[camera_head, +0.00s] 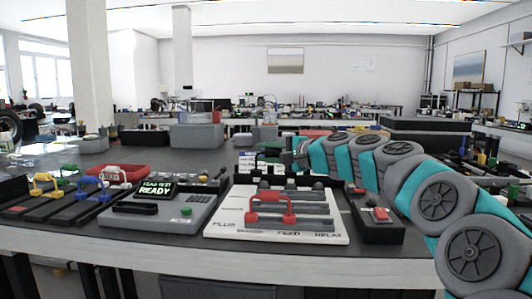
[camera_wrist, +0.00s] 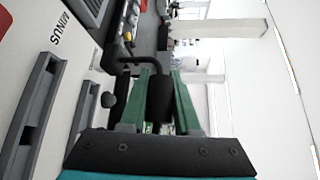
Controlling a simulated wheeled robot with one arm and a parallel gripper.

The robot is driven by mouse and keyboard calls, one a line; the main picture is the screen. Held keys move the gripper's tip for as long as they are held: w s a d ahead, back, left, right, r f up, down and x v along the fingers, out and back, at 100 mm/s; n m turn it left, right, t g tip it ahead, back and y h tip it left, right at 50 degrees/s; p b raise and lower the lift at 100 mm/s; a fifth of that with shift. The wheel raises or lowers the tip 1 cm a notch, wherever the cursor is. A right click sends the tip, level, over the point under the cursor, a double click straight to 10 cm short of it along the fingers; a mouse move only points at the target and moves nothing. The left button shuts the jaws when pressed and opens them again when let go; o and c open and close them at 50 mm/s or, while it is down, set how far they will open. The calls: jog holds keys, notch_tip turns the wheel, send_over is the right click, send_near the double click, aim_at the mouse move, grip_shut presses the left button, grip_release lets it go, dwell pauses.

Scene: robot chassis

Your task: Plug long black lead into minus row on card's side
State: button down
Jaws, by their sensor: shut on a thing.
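My gripper (camera_wrist: 160,78) has green fingers shut on a black lead (camera_wrist: 159,100); its bent black end (camera_wrist: 128,61) sticks out to the left in the wrist view. In the head view my gripper (camera_head: 298,153) is above the back of a white board (camera_head: 225,224), and the lead is too small to make out there. The board carries grey slotted rows and printed labels, including PLUS, MINUS, FEED and RELAY. In the wrist view the MINUS label is beside a grey row (camera_wrist: 35,112). The lead looks apart from the rows. A red lead (camera_head: 270,205) bridges rows on the board.
Left of the board is a grey tester (camera_head: 165,212) with a lit READY screen. Further left, yellow (camera_head: 45,183) and blue (camera_head: 90,185) leads sit on black racks. A black box with a red switch (camera_head: 378,215) stands right. Small boxes (camera_head: 258,163) stand behind the board.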

jog(key=shift+f+b, duration=1.8)
jog(key=shift+f, duration=0.9)
jog(key=shift+f+b, duration=0.8)
jog(key=shift+f, duration=0.65)
jog(key=c, duration=0.6)
grip_release()
jog(key=shift+o, duration=0.2)
jog(key=shift+r, duration=0.1)
jog(key=v, duration=0.7)
jog(key=shift+s+d, duration=0.3)
